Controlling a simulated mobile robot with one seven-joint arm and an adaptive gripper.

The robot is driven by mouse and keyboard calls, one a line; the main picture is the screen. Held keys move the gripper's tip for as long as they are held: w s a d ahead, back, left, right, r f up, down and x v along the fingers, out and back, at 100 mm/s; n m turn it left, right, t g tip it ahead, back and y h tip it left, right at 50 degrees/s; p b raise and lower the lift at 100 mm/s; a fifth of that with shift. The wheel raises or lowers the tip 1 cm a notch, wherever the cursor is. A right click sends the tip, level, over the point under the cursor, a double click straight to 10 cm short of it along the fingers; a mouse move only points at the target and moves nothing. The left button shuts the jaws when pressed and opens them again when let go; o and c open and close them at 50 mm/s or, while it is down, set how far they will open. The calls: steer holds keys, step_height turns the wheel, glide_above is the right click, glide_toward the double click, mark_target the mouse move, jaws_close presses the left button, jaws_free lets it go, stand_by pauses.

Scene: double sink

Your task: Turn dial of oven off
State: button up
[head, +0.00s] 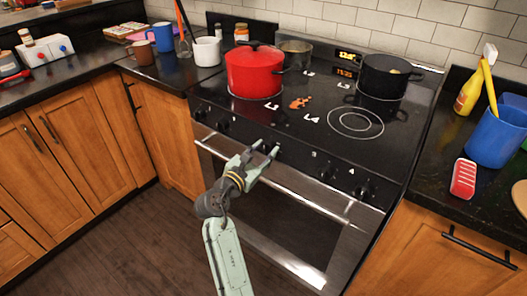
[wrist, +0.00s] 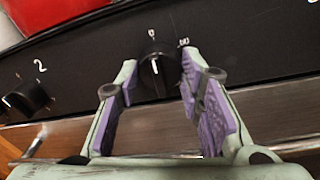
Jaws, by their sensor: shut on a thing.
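The oven (head: 290,205) has a black front panel with a row of dials. In the wrist view a black round dial (wrist: 157,72) with a white pointer line sits between my fingertips. The line stands near upright, below a small white mark, with another mark to the upper right. My gripper (head: 262,151) reaches up to the middle of the panel in the head view, with its fingers on either side of that dial. In the wrist view my gripper (wrist: 158,72), with purple pads, is shut on the dial.
Another dial (wrist: 26,98), marked 2, sits to the left. More dials (head: 328,172) line the panel to the right. A steel oven handle (head: 290,180) runs below. A red pot (head: 254,75) and a black pot (head: 385,78) stand on the cooktop.

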steer(key=shift+r+n, duration=0.1)
steer(key=shift+n, duration=0.4)
steer(key=o, duration=1.2)
steer(key=shift+c, duration=0.2)
steer(key=v, duration=1.2)
steer(key=shift+w, duration=0.1)
